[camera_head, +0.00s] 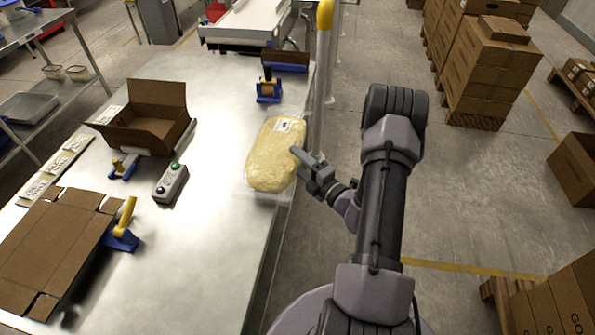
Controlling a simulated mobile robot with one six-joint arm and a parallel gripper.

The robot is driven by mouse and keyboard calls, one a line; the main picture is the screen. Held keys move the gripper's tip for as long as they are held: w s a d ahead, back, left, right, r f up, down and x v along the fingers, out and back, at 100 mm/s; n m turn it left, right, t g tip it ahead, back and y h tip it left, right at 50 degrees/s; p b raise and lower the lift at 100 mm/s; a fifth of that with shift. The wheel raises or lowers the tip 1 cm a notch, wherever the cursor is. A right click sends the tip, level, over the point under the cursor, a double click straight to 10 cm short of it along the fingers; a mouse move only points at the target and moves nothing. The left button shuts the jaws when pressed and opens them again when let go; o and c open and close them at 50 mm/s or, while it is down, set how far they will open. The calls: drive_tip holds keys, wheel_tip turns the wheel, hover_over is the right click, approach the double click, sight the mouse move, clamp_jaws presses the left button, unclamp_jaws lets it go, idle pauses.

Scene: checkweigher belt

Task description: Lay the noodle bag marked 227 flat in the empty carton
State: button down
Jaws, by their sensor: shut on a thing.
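A pale yellow noodle bag (270,160) with a small white label at its top end is at the right edge of the steel table. The label's number is too small to read. My gripper (304,163) is at the bag's right side, shut on its edge. I cannot tell whether the bag rests on the table or is slightly above it. An open brown carton (150,134) with its back flap raised stands on the table to the left. The part of its inside that shows looks empty.
A control box (170,184) with buttons and a blue tape dispenser (268,88) are on the table (200,255). Flattened cardboard (50,250) lies front left beside a blue and yellow tool (122,228). A post (323,60) rises at the table's right edge. The table between bag and carton is mostly clear.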

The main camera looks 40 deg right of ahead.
wheel_tip(320, 180, down, 4)
drive_tip(key=shift+w+d+r+b, duration=0.1)
drive_tip(key=shift+w+r+b, duration=0.05)
drive_tip(key=shift+b, duration=1)
drive_tip(key=shift+r, duration=0.15)
drive_tip(key=c, duration=0.6)
unclamp_jaws()
